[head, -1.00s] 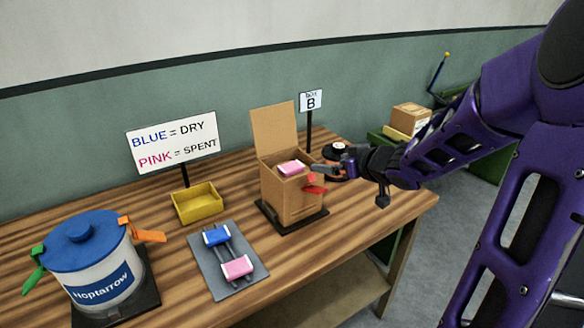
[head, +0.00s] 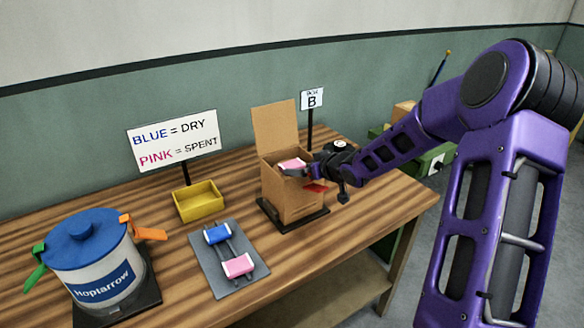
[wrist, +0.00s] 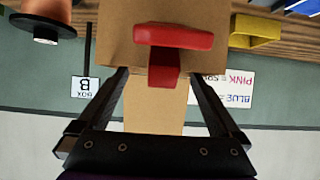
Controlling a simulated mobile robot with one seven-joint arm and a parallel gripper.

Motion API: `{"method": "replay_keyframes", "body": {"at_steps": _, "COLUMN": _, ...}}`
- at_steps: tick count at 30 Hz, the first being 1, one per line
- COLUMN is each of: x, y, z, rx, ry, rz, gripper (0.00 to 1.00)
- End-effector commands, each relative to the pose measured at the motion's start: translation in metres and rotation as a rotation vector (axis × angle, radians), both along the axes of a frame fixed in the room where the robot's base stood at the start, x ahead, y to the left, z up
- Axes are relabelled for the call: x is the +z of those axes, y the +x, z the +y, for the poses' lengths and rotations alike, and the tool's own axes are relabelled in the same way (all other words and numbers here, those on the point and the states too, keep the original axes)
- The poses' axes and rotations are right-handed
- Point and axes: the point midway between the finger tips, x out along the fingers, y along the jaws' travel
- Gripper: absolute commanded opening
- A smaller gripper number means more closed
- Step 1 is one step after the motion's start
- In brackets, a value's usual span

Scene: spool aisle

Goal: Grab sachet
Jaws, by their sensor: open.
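A pink sachet (head: 292,164) lies in the top of the open cardboard box (head: 286,203), its lid flap standing up behind. My gripper (head: 306,176) is open at the box's upper right front edge, close to the sachet, and partly hides the box. In the wrist view, which is upside down, my gripper's two dark fingers (wrist: 158,82) stand apart on either side of a red T-shaped tab (wrist: 174,40) on the box; the sachet is not visible there. The red tab also shows in the head view (head: 316,188). I cannot tell whether the fingers touch anything.
A grey plate (head: 250,278) holds a blue piece (head: 217,235) and a pink piece (head: 238,265). A yellow tray (head: 198,202), a blue-lidded pot (head: 90,262), a colour sign (head: 172,142) and a "Box B" sign (head: 312,101) stand on the wooden table. The front right tabletop is clear.

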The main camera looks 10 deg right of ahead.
Motion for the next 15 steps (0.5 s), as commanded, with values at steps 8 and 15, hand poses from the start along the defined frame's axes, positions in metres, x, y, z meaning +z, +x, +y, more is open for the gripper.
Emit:
{"method": "replay_keyframes", "body": {"at_steps": 8, "x": -0.018, "y": 0.033, "z": 0.015, "rx": 0.001, "ry": 0.001, "rz": 0.002, "gripper": 1.0}}
{"method": "replay_keyframes", "body": {"at_steps": 15, "x": -0.02, "y": 0.039, "z": 0.016, "rx": 0.001, "ry": 0.0, "rz": 0.0, "gripper": 1.0}}
